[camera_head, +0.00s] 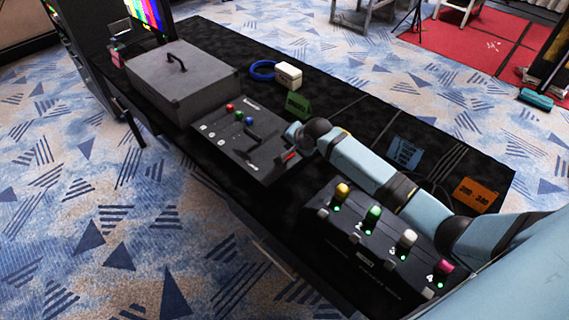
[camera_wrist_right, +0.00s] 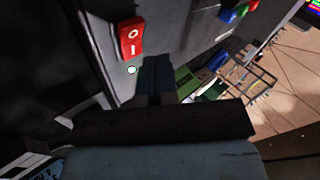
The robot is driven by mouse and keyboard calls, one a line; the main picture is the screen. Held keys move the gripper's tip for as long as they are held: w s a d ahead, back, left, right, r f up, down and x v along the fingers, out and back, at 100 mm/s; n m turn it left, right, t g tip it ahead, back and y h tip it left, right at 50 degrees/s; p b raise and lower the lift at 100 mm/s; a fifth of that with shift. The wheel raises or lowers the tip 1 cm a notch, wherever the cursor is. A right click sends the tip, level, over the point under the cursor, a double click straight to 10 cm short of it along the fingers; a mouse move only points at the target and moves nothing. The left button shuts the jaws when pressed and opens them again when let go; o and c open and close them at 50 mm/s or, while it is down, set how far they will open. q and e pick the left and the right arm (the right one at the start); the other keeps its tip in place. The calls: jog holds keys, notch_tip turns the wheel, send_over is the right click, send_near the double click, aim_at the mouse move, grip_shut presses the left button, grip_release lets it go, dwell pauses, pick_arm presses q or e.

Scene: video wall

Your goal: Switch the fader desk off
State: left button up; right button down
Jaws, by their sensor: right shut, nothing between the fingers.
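A dark sloping control panel (camera_head: 235,130) with red, green and blue knobs and a black lever lies mid-table. A red rocker switch (camera_head: 291,155) sits near its right end. In the right wrist view the rocker (camera_wrist_right: 131,37) shows O and I marks, with a small pale lamp (camera_wrist_right: 131,70) beside it; which side is pressed I cannot tell. A second dark desk (camera_head: 372,262) carries yellow, green, white and pink caps with green lights. I cannot read which is named the fader desk. My right gripper (camera_wrist_right: 155,73) is shut and empty beside the rocker. My left gripper is out of view.
A grey case (camera_head: 180,75) with a handle stands left of the panel. A blue ring (camera_head: 262,70), a white box (camera_head: 288,75) and a green card (camera_head: 298,105) are behind it. Blue (camera_head: 404,152) and orange (camera_head: 476,194) cards stand beyond my right arm.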

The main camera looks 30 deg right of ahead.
jog(key=shift+a+f, duration=0.2)
jog(key=shift+f, duration=0.25)
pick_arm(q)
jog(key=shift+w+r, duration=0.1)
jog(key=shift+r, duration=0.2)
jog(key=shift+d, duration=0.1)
pick_arm(e)
jog(key=shift+s, duration=0.1)
dwell(0.9)
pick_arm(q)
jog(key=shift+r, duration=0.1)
pick_arm(e)
jog(key=shift+f, duration=0.15)
jog(key=shift+a+f+p, duration=0.1)
jog(key=shift+f+p, duration=0.15)
jog(key=shift+p, duration=0.05)
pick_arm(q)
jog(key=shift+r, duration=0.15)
pick_arm(e)
jog(key=shift+a+f, duration=0.15)
jog(key=shift+f, duration=0.3)
dwell(0.5)
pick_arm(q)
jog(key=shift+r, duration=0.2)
pick_arm(e)
jog(key=shift+r, duration=0.15)
